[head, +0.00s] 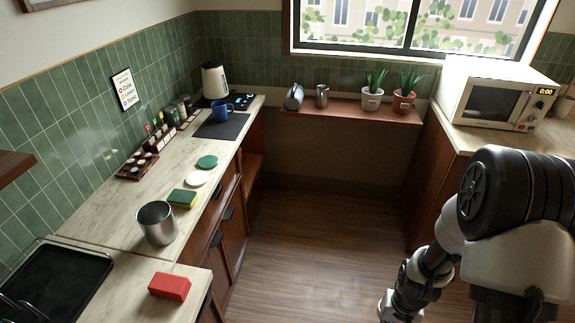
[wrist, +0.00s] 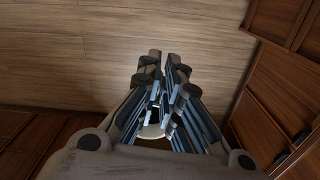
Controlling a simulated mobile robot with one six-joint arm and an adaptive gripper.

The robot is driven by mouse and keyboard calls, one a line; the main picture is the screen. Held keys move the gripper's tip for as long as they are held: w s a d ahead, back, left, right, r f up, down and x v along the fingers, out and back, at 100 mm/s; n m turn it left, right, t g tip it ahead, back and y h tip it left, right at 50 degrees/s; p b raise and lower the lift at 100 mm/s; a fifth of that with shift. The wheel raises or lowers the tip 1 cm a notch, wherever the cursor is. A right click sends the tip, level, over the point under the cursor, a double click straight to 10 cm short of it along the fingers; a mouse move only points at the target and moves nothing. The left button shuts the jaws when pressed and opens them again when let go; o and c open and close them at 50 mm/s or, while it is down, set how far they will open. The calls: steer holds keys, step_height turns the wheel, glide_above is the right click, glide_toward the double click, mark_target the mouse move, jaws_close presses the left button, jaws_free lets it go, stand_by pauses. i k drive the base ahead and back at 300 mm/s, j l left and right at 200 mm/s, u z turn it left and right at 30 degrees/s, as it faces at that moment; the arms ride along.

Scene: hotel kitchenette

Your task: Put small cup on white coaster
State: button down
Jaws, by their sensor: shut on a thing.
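My gripper (wrist: 163,62) shows in the wrist view, above the wooden floor. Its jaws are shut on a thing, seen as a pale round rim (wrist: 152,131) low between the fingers. This looks like the small cup, but the fingers hide most of it. In the head view my arm is at the lower right, away from the counter, and the gripper's fingers are not clearly visible.
The left counter (head: 115,212) also holds a metal canister (head: 157,225), a red block (head: 170,287), a condiment rack (head: 160,140) and a blue mug (head: 221,109) on a dark mat. A shelf (head: 345,112) with plants stands at the back. The floor (head: 310,240) between is clear.

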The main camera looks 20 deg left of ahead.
mark_target(199, 178)
steer(key=i+u, duration=0.3)
steer(key=i, duration=1)
steer(key=i+u, duration=0.2)
steer(key=i, duration=0.45)
steer(key=i+l+u, duration=0.2)
steer(key=i, duration=0.5)
steer(key=i+u, duration=0.1)
steer(key=u, duration=0.8)
steer(key=i+l+u, duration=0.1)
steer(key=u, duration=1.9)
